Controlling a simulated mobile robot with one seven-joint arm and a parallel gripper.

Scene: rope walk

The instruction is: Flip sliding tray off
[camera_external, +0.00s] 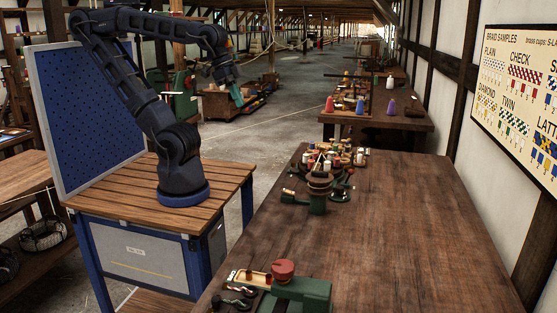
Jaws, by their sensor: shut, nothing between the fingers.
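My gripper (238,97), with teal fingertips, is shut and empty. It hangs in the air beyond my wooden-topped stand, well away from the dark brown table. A small green device with a red round knob (283,268) sits at the table's near left end. A shallow pale tray (250,279) lies beside it, with dark braided pieces in front. I cannot tell whether this is the sliding tray. A second green device (318,199) with a brown round top stands farther back on the table, with a cluster of bobbins behind it.
The dark brown table (420,225) is bare over its middle and right. A farther table (390,117) holds coloured cones. A blue pegboard (92,115) stands left of my arm. A braid sample board (521,95) hangs on the right wall.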

